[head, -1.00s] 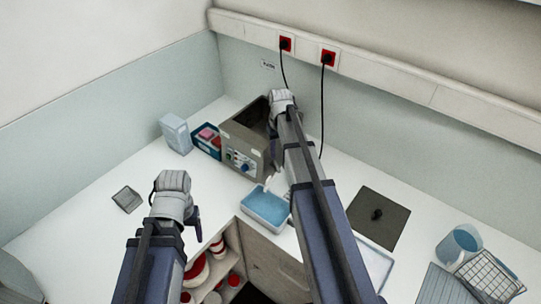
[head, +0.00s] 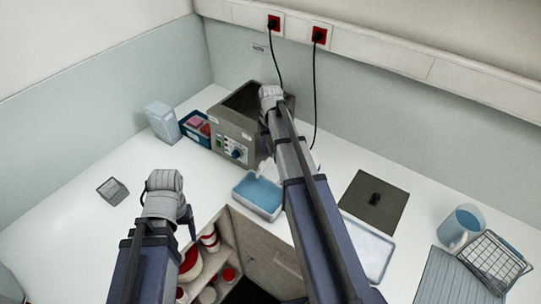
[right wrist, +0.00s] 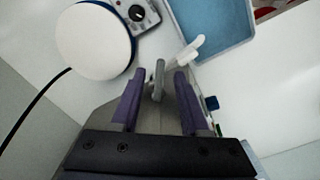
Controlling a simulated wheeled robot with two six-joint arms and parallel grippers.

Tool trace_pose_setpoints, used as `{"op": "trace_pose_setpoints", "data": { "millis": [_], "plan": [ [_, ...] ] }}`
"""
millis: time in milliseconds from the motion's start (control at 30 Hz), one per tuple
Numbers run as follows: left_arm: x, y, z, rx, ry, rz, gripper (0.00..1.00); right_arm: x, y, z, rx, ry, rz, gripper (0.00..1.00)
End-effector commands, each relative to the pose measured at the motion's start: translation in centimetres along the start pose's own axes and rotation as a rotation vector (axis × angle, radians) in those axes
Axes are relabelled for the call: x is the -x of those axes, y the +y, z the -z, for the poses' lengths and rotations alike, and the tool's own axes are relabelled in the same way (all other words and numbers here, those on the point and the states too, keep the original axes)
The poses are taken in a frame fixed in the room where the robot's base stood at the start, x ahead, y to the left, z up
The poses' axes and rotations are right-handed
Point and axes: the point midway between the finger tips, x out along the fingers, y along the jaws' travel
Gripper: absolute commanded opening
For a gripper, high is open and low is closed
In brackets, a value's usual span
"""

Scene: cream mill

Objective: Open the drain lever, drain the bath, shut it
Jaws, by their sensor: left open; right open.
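In the right wrist view, a grey drain lever (right wrist: 159,76) stands between the fingers of my right gripper (right wrist: 155,82), which is open; contact cannot be told. A white spout (right wrist: 190,50) points toward the blue tray (right wrist: 213,22). That tray (head: 258,194) sits in front of the bath. My left gripper (head: 190,222) hangs over the worktop's front left, open and away from the bath.
A white round plate (right wrist: 95,40) with a knobbed panel is close to my right gripper. A dark square lid (head: 375,202), a white tray (head: 367,248), a blue jug (head: 461,226) and a wire basket (head: 492,261) are at right. A blue box (head: 196,127) is left of the bath.

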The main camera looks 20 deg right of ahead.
Motion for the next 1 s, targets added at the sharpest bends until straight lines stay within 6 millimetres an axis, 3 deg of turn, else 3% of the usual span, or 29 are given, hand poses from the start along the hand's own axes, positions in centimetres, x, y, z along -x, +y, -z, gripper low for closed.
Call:
{"op": "trace_pose_setpoints", "data": {
  "millis": [100, 400, 800, 1000],
  "plan": [
    [-1.06, 0.1, 0.06, -0.002, 0.0, 0.001, 0.68, -1.07, 0.0, 0.0, 0.0, 0.0, 0.0, 0.45],
    [-0.97, 0.09, 0.05, -0.003, 0.0, 0.001, 0.68, -0.98, 0.0, 0.0, 0.0, 0.0, 0.0, 0.44],
    [-0.98, 0.09, 0.05, -0.003, 0.0, 0.001, 0.68, -0.98, 0.0, 0.0, 0.0, 0.0, 0.0, 0.0],
    [-0.98, 0.09, 0.05, -0.003, 0.0, 0.001, 0.68, -0.99, 0.0, 0.0, 0.0, 0.0, 0.0, 0.0]
  ]
}}
